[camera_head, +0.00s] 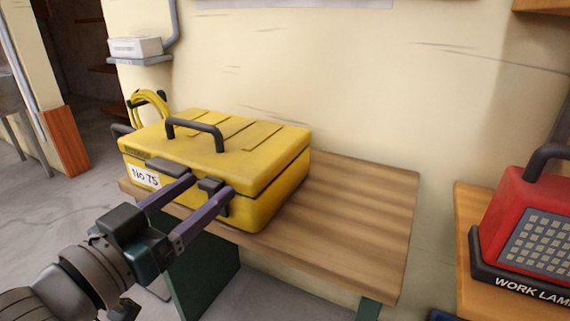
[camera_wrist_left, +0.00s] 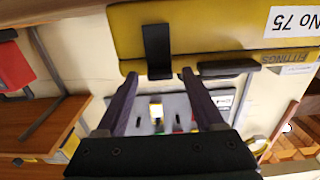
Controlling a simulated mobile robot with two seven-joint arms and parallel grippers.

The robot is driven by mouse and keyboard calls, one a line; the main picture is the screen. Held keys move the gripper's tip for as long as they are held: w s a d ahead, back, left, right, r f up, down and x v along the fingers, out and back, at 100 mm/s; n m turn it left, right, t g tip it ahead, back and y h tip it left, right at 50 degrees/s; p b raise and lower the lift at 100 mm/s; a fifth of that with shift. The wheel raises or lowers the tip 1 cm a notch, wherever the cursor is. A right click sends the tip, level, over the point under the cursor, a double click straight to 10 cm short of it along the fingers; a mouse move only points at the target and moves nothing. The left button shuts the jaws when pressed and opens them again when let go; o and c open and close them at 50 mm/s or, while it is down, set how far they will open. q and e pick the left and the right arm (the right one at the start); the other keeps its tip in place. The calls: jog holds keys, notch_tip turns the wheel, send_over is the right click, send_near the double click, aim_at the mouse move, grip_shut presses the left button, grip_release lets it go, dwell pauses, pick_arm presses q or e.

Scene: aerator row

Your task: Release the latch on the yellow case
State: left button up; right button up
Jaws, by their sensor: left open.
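The yellow case (camera_head: 265,190) stands shut on a wooden table, its black handle (camera_head: 194,134) on top of the lid. A dark latch (camera_head: 213,185) is on its front face, across the line between lid and body. My left gripper (camera_head: 210,185) is open at the case front, one purple finger on each side of the latch. In the left wrist view the black latch (camera_wrist_left: 157,50) shows between the fingertips of my left gripper (camera_wrist_left: 158,74). I cannot tell whether either finger touches it. My right gripper is not in view.
The wooden table (camera_head: 370,215) is bare to the right of the case. A red work lamp (camera_head: 510,215) stands on a separate wooden surface at the right. A wall rises behind the case. A yellow coil (camera_head: 150,98) hangs behind its left end.

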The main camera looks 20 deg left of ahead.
pick_arm(q)
grip_shut()
dwell(0.5)
